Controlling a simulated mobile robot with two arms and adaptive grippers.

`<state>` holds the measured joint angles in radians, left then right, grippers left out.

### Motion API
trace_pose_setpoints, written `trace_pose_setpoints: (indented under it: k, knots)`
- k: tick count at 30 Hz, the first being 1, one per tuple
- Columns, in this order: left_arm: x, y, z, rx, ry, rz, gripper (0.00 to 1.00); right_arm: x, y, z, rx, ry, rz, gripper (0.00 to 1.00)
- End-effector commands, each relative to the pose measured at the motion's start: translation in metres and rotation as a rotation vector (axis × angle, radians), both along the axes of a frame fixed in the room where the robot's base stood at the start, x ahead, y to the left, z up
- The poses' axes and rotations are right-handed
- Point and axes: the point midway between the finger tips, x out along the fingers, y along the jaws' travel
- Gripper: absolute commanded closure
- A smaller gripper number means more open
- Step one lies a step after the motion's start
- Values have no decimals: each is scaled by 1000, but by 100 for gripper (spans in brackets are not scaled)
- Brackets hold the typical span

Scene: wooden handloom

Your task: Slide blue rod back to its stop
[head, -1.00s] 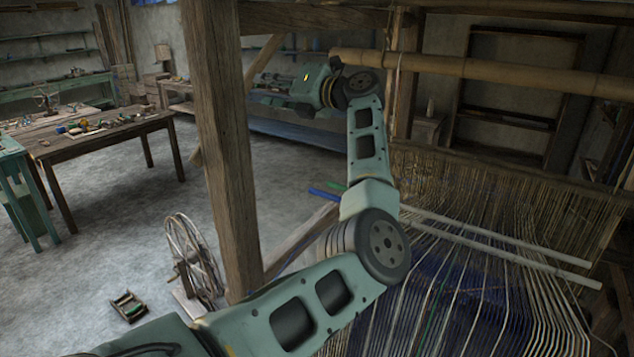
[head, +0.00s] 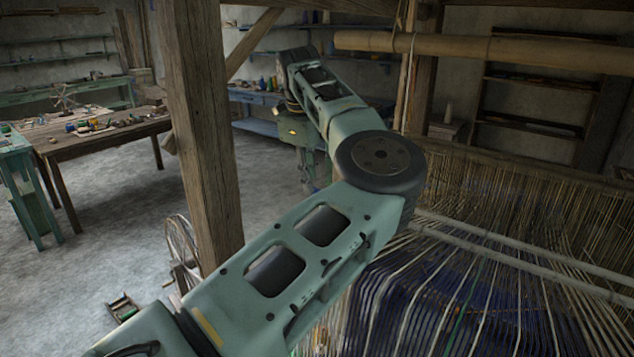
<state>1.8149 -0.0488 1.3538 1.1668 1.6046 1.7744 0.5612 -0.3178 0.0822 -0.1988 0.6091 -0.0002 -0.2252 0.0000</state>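My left arm comes in from the bottom left and bends at a large elbow joint in front of the loom. Its wrist hangs down from the far end of the forearm, just right of the thick wooden post. My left gripper (head: 312,170) is small and dark at the lower end of that wrist, partly behind the arm, and I cannot tell whether it is open or shut. I cannot make out the blue rod clearly; my arm covers the area at the loom's left side. My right gripper is not in view.
The thick wooden post (head: 205,130) stands close left of my arm. The loom's warp threads (head: 470,300) spread at the lower right, crossed by pale bars (head: 500,248). A round beam (head: 480,48) runs above. A spinning wheel (head: 182,250) stands left of the post. Floor beyond is free.

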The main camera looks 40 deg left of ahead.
Motion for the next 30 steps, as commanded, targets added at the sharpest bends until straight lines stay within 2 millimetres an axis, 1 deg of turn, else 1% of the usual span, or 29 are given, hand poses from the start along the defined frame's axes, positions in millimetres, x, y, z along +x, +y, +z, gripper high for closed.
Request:
trace_pose_setpoints:
  k: [1, 3, 5, 6, 11, 13, 15, 17, 26, 30]
  knots:
    - [1, 0, -6, 0, 3, -1, 68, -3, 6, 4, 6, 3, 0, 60]
    - [3, 0, -14, 1, 2, -1, 68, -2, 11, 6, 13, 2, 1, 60]
    - [4, 0, -19, 1, 2, 0, 68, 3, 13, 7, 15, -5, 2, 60]
    - [4, 1, -21, 1, 1, 0, 68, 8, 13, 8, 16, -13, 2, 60]
    - [5, 1, -25, 3, 0, 0, 68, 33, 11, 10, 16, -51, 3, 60]
    - [5, 1, -25, 3, 0, 0, 68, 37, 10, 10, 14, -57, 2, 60]
    - [5, 1, -25, 3, 0, 0, 68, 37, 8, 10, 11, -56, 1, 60]
    - [5, 1, -25, 3, 0, 0, 72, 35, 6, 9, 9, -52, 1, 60]
    - [5, 1, -25, 3, 0, -1, 99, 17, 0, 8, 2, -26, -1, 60]
    - [5, 1, -25, 3, 0, -1, 100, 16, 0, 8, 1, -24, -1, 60]
